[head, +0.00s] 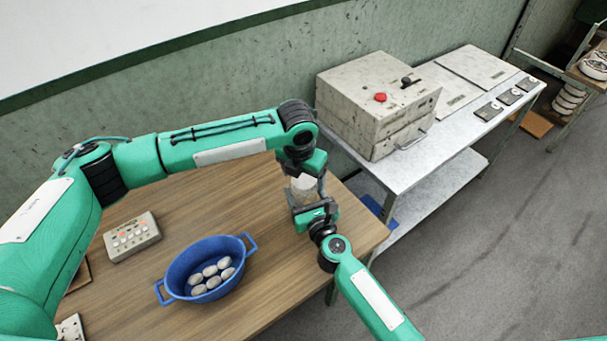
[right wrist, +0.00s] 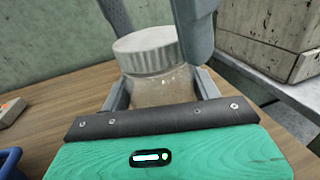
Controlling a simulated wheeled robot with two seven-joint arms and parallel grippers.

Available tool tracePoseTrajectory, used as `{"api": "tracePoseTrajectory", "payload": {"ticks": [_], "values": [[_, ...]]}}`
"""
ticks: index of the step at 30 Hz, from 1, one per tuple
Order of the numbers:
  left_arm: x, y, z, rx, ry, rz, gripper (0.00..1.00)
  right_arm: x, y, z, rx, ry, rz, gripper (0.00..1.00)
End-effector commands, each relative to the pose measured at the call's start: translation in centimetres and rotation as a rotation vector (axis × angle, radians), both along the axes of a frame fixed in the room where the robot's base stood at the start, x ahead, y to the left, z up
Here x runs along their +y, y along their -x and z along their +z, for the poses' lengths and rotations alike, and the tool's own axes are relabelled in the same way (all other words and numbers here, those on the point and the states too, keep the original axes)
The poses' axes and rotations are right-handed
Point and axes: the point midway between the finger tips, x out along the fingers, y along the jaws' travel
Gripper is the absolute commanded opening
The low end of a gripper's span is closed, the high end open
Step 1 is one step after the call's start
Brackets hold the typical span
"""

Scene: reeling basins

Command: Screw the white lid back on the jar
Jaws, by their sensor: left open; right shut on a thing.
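The jar (right wrist: 162,90) is clear with pale contents and stands at the right end of the wooden table. The white ribbed lid (right wrist: 148,50) sits on top of its mouth; whether it is screwed tight I cannot tell. My right gripper (right wrist: 163,97) is shut on the jar body, one finger on each side. My left gripper (head: 306,176) is above the jar in the head view, open, its fingers reaching down. In the right wrist view one left finger (right wrist: 196,30) is close beside the lid and partly covers its right edge; contact is unclear.
A blue two-handled basin (head: 192,268) with several pale cocoons and a grey button box (head: 132,237) are on the wooden table (head: 260,220). A metal bench (head: 400,172) with a grey machine box (head: 370,105) stands close behind to the right. The table's front middle is clear.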

Motion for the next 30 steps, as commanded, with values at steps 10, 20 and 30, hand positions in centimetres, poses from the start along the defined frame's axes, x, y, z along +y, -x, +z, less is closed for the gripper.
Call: {"api": "tracePoseTrajectory", "payload": {"ticks": [10,20,30], "values": [[0.0,0.0,3.9,-0.002,0.001,0.000,0.79,0.0,0.0,-0.1,0.001,0.001,0.000,0.00],[0.0,0.0,4.4,0.000,0.000,0.001,0.75,0.0,0.0,-0.1,0.001,0.001,0.000,0.00],[0.0,-0.1,4.7,0.029,0.025,0.255,0.75,0.0,0.0,0.0,0.001,0.001,0.000,0.00]]}}
